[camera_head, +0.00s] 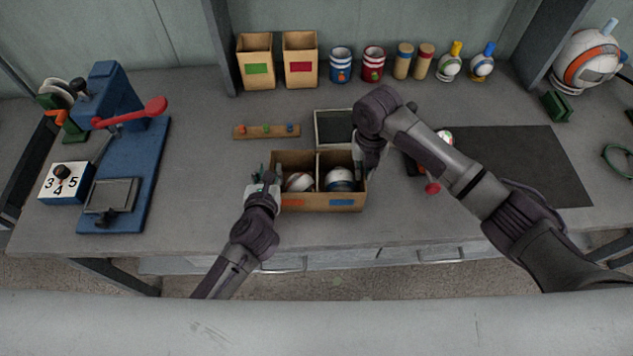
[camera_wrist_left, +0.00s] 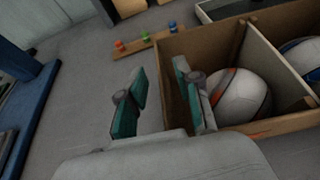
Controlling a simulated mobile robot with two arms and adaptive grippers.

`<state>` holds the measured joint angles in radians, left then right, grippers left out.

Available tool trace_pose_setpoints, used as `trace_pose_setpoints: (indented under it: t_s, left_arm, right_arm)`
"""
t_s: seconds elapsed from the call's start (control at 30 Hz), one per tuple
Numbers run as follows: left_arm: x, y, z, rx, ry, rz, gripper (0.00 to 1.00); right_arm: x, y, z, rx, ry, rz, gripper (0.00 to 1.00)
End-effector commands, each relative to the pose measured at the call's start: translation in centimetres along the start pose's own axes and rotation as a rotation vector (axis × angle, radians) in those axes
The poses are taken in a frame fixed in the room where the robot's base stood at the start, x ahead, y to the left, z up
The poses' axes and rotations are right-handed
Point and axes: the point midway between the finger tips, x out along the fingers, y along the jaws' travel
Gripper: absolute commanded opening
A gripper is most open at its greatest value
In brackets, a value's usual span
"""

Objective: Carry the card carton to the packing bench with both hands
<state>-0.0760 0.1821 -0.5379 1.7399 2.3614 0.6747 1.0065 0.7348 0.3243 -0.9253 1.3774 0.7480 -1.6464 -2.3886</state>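The card carton (camera_head: 318,202) stands on the bench, open at the top and split by a divider. A white ball with a red stripe (camera_head: 299,182) lies in its left compartment, and a white and blue ball (camera_head: 340,180) in its right one. My left gripper (camera_head: 265,184) is at the carton's left wall. In the left wrist view its fingers (camera_wrist_left: 160,98) are spread, with that wall (camera_wrist_left: 170,85) between them and a gap visible. My right gripper (camera_head: 363,172) is at the carton's right wall; its fingers are mostly hidden by its arm.
A blue press (camera_head: 113,98) with a red lever stands at the left, beside a number block (camera_head: 66,182). A peg strip (camera_head: 267,131) and a shallow tray (camera_head: 333,114) lie behind the carton. A dark mat (camera_head: 530,165) covers the right. Cartons and tins line the back.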

Motion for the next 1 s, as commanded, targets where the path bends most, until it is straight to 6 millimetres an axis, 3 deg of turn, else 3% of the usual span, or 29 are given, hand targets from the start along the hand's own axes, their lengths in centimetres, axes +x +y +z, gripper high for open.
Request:
trace_pose_setpoints:
  t_s: [0.43,0.53,0.67,1.0]
  left_arm:
    - [1.07,-0.03,-0.01,-0.001,0.000,-0.001,0.33]
    - [1.06,-0.03,-0.01,-0.001,0.000,-0.001,0.20]
    - [1.05,-0.02,-0.01,-0.001,0.000,-0.001,0.00]
    - [0.97,-0.02,0.23,0.000,-0.001,-0.001,0.00]
  right_arm:
    - [1.08,-0.01,-0.01,-0.001,0.000,0.000,0.10]
    - [1.07,-0.01,-0.01,-0.001,0.000,0.000,0.00]
    - [1.05,0.00,0.00,-0.001,0.000,0.000,0.00]
    - [0.80,0.00,0.03,0.000,-0.001,0.000,0.00]
